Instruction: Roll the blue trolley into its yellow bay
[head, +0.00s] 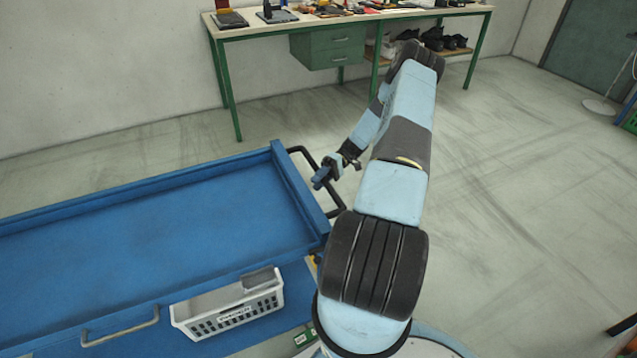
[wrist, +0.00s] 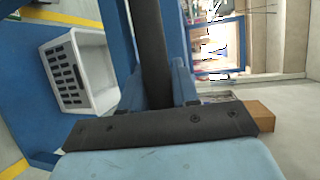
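The blue trolley (head: 150,225) fills the left of the head view, with a flat upper deck and a lower shelf. Its black push handle (head: 334,192) sticks out at its right end. My gripper (head: 324,176) is at this handle. In the wrist view the dark handle bar (wrist: 150,45) runs between the blue fingers of my gripper (wrist: 158,90), with no clear gap on either side. Yellow floor lines (wrist: 65,17) show at the left of the wrist view. I cannot tell whether they belong to the bay. No yellow bay shows in the head view.
A white basket (head: 230,308) stands on the trolley's lower shelf. A workbench (head: 350,17) with green legs, tools and shoes stands along the back wall. The floor between trolley and bench, and to the right of my arm, is clear. A green door (head: 592,45) is at the far right.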

